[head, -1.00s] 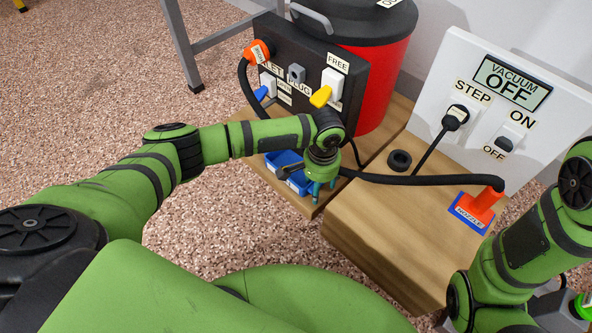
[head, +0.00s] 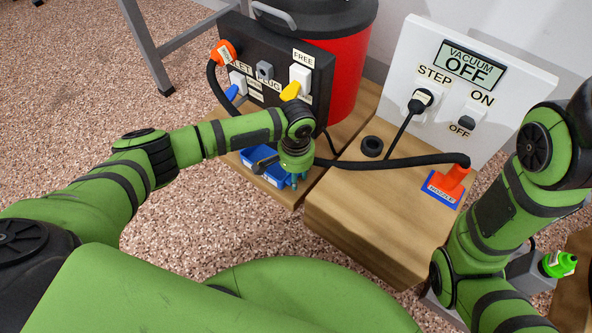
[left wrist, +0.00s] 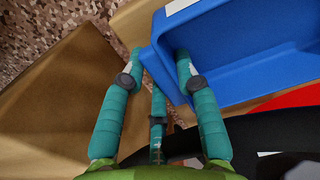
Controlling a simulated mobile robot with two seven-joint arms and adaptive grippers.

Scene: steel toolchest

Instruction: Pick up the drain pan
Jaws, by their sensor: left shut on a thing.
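The drain pan is a blue open tray (head: 273,177) on the wooden board in front of the black panel, partly hidden by my left gripper and wrist in the head view. My left gripper (head: 292,179) points down at the pan's right end. In the left wrist view, its teal fingers (left wrist: 160,62) are shut on the end wall of the drain pan (left wrist: 235,50), one finger inside the pan and others outside. Whether the pan is clear of the board cannot be told. My right arm is at the right, and its gripper is out of view.
A black hose runs close behind my left gripper to an orange nozzle (head: 453,180). A white vacuum panel (head: 468,80) stands at right; a green bottle (head: 560,263) is lower right.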

